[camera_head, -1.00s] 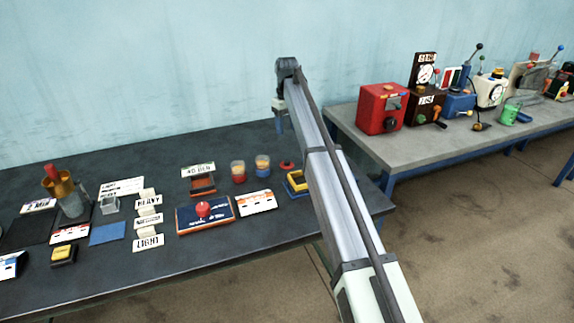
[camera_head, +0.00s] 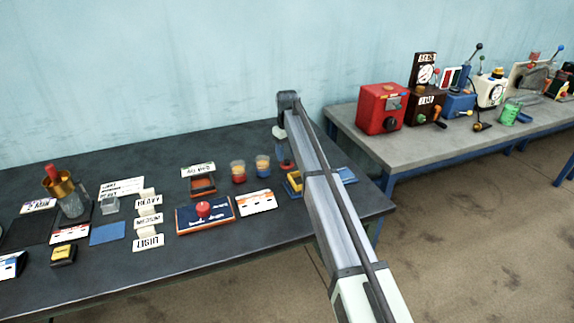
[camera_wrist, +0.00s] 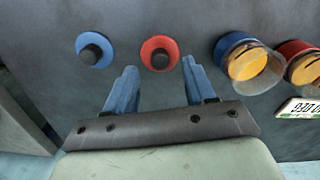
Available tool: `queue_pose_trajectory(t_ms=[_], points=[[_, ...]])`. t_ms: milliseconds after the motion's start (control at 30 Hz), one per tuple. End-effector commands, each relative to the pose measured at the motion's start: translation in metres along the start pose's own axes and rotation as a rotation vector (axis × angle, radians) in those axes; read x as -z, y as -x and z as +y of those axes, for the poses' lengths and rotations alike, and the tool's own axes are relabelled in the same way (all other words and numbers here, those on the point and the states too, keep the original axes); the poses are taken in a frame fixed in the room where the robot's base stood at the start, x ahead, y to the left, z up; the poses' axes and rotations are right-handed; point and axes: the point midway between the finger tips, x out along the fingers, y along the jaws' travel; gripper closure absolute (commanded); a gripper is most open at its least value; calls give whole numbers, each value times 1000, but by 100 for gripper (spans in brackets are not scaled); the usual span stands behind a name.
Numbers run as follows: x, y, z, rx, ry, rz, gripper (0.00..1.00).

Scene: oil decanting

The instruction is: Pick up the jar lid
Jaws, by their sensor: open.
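Two round jar lids lie flat on the dark table in the wrist view: a red one (camera_wrist: 160,42) with a black knob and a blue one (camera_wrist: 82,42) with a black knob, to its left. My gripper (camera_wrist: 160,67) is open and empty, with its two blue fingers pointing toward the red lid and one on each side of its line. In the head view my gripper (camera_head: 283,152) hangs just above the red lid, which it partly hides. The blue lid cannot be made out in the head view.
Two open jars stand close by, one blue and yellow (camera_wrist: 226,44), one red and yellow (camera_wrist: 290,48). A second bench (camera_head: 350,124) with several machines is at the right.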

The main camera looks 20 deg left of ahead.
Motion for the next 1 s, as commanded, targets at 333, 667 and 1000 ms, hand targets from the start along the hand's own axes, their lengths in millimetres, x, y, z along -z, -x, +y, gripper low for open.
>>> queue_pose_trajectory(t_ms=[333,667,1000], points=[[0,-28,0,0,0,0,46],[0,-27,0,0,0,0,67],[0,-27,0,0,0,0,99]])
